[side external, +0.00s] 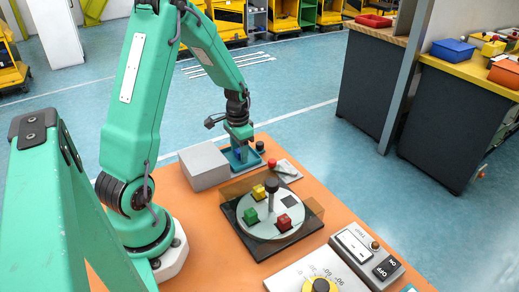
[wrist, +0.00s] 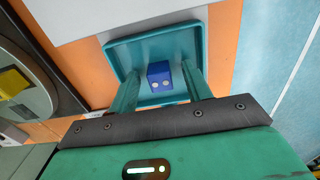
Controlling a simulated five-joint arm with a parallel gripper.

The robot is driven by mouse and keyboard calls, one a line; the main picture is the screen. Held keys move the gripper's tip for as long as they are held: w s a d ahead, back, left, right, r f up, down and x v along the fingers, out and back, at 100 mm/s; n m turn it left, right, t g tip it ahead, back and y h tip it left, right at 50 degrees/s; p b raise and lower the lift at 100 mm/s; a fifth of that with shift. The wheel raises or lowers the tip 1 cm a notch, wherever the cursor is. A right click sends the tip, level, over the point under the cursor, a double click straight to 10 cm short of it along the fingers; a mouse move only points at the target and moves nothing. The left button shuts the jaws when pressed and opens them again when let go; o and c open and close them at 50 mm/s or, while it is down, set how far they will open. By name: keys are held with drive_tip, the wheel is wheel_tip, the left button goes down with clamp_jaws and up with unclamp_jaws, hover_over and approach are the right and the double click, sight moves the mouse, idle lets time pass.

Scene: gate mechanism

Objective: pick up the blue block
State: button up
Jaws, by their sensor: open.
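The blue block (wrist: 160,76) sits in a shallow teal tray (wrist: 209,38) in the wrist view, with two pale dots on its near face. My gripper (wrist: 160,70) is open, with one finger to the left of the block and one to the right. A gap shows between each finger and the block. In the side view my gripper (side external: 239,138) points down low over the teal tray (side external: 252,163), and the block is mostly hidden there.
A grey box (side external: 204,166) stands left of the tray. A red-knobbed lever (side external: 272,163) is close on its right. In front, a round turntable (side external: 262,228) carries yellow, green and red blocks and a dark post, beside a brownish see-through panel (side external: 312,208). Control boxes (side external: 366,255) stand at front right.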

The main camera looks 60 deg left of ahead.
sight(239, 150)
idle(0.4)
drive_tip(key=c, duration=1.1)
drive_tip(key=shift+o, duration=0.2)
drive_tip(key=shift+r, duration=0.15)
drive_tip(key=shift+r, duration=0.85)
wheel_tip(239, 150, up, 2)
drive_tip(key=shift+r, duration=0.2)
drive_tip(key=d+r, duration=0.6)
drive_tip(key=d, duration=0.5)
drive_tip(key=shift+d+r, duration=0.35)
drive_tip(key=shift+s, duration=0.1)
drive_tip(key=shift+d, duration=0.1)
